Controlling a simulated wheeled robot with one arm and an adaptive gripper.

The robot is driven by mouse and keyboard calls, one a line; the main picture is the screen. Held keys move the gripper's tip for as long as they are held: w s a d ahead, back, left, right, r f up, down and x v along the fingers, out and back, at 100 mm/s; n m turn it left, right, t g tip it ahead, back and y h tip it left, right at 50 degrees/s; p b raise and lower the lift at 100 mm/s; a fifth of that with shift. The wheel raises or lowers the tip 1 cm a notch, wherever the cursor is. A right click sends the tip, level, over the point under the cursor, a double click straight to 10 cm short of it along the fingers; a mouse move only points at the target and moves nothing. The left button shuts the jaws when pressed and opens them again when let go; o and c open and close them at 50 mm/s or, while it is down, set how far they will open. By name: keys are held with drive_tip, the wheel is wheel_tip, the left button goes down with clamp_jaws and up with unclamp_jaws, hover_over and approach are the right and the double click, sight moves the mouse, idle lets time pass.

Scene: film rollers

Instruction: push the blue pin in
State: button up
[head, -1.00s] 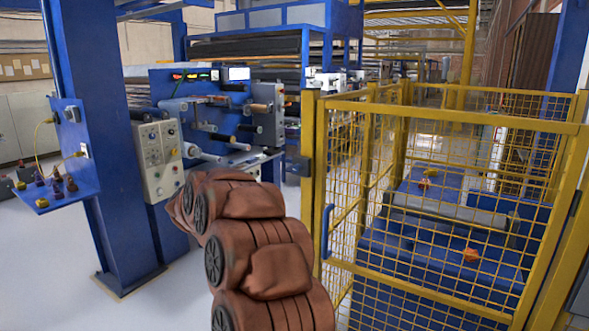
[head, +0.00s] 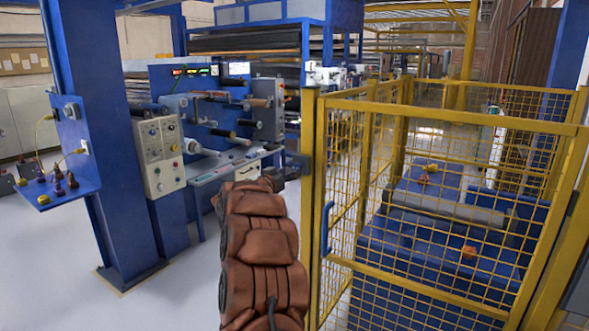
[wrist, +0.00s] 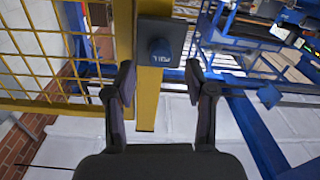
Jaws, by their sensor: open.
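In the wrist view, the blue pin (wrist: 160,48) stands out from a dark square plate (wrist: 160,28) on a yellow post (wrist: 148,98). The pin carries small pale lettering. My gripper (wrist: 160,82) is open and empty. Its two dark fingers are spread to the left and right, and the pin lies between their lines, a little beyond the tips and apart from both. In the head view, my gripper (head: 281,176) is beside the yellow fence post (head: 310,225), partly hidden by my arm. I cannot make out the pin there.
A yellow mesh fence (head: 430,235) encloses blue machinery on the right. A blue column (head: 105,140) with a small shelf (head: 58,193) stands at the left. A roller machine (head: 215,110) is behind my arm. Pale floor (head: 60,270) is clear at the left.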

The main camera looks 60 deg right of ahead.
sight(294, 169)
drive_tip(key=shift+w+d+p, duration=0.15)
drive_tip(key=shift+d+p, duration=0.25)
drive_tip(key=shift+d, duration=1.7)
clamp_jaws()
